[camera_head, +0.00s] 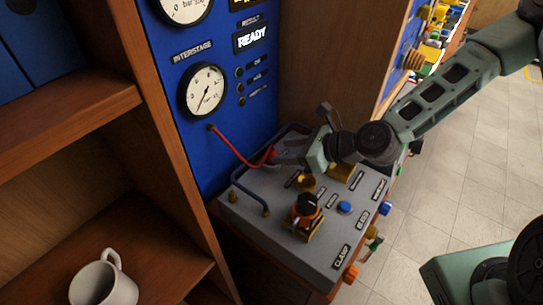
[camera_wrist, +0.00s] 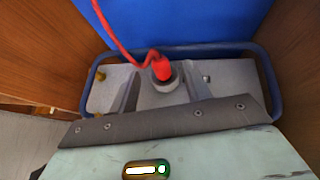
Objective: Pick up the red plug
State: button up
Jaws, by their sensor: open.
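The red plug (camera_wrist: 162,68) stands in a round grey socket (camera_wrist: 172,84) on the grey bench top, with a red cable rising from it. In the head view the plug (camera_head: 269,156) shows at the back left of the bench, partly hidden by my gripper. My gripper (camera_wrist: 160,86) is open. Its two fingers lie either side of the socket and plug in the wrist view, with visible gaps. In the head view my gripper (camera_head: 286,153) reaches in from the right. Contact with the plug cannot be told.
The grey bench (camera_head: 275,232) carries an orange-and-black knob (camera_head: 306,208), a blue button (camera_head: 344,207) and a blue rail (camera_head: 250,190). A blue gauge panel (camera_head: 225,120) rises behind. A wooden shelf with a white mug (camera_head: 104,285) stands left. Open floor lies right.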

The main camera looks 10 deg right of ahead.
jog(key=shift+x, duration=1.45)
grip_shut()
jog(key=shift+r, duration=0.2)
